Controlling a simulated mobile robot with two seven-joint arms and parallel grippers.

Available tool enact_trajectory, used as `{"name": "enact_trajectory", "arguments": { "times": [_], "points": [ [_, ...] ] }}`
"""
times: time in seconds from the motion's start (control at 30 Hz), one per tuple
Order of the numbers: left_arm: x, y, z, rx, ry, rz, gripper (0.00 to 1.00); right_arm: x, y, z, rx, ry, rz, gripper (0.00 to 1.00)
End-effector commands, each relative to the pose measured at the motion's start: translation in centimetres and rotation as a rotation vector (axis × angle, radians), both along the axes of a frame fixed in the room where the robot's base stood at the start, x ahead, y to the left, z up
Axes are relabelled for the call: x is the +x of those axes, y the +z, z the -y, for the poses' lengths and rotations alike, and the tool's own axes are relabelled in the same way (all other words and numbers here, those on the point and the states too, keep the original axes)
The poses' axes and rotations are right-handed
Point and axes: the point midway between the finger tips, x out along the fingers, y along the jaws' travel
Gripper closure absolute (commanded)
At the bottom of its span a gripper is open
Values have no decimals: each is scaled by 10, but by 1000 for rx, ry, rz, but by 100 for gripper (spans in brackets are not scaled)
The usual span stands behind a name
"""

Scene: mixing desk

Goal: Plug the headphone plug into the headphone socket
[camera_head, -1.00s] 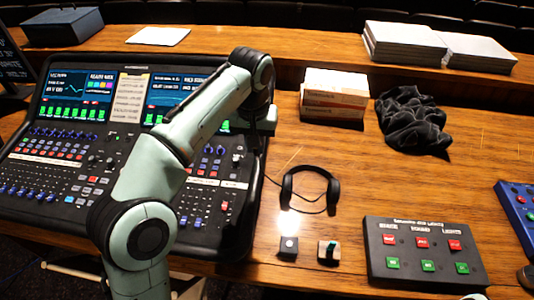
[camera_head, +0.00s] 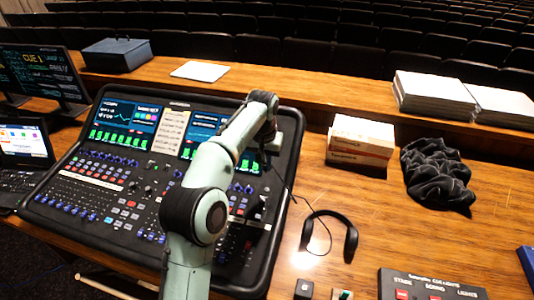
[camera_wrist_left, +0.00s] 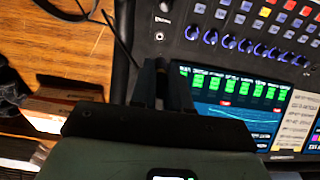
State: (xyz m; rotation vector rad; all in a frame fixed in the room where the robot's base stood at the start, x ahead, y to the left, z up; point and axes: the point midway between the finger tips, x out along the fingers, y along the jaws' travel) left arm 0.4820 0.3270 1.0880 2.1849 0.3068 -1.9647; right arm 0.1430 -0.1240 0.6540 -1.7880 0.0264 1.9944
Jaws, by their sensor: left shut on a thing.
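The black headphones (camera_head: 351,243) lie on the wooden desk right of the mixing console. Their thin cable (camera_head: 289,186) runs up to my left gripper (camera_head: 272,150), at the console's upper right edge. In the left wrist view the left gripper (camera_wrist_left: 162,68) is shut, and the cable (camera_wrist_left: 118,40) leads to its fingers. The fingers hide the headphone plug they hold. A small round socket (camera_wrist_left: 160,36) with a light ring shows on the console panel just beyond the fingertips, apart from them. Its label is too small to read. My right gripper is in neither view.
The mixing console (camera_head: 110,215) has raised knobs and faders beside the gripper. White-and-orange boxes (camera_head: 360,142) and a crumpled black cloth (camera_head: 436,172) lie to the right. A button panel (camera_head: 420,283) is at the front right. Wood between boxes and headphones is clear.

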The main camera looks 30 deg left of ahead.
Motion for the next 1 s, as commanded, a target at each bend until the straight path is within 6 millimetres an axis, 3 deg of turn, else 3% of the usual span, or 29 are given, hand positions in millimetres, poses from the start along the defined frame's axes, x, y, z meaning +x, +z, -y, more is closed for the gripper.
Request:
{"name": "enact_trajectory", "arguments": {
  "times": [0.1, 0.4, 1.0],
  "points": [
    [1, -29, 0, 0, 0, -5, 100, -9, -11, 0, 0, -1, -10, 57],
    [7, -71, -2, 0, 1, -2, 100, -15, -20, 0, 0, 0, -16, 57],
    [9, -82, -2, 0, 1, 1, 100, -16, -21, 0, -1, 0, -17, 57]
  ]
}}
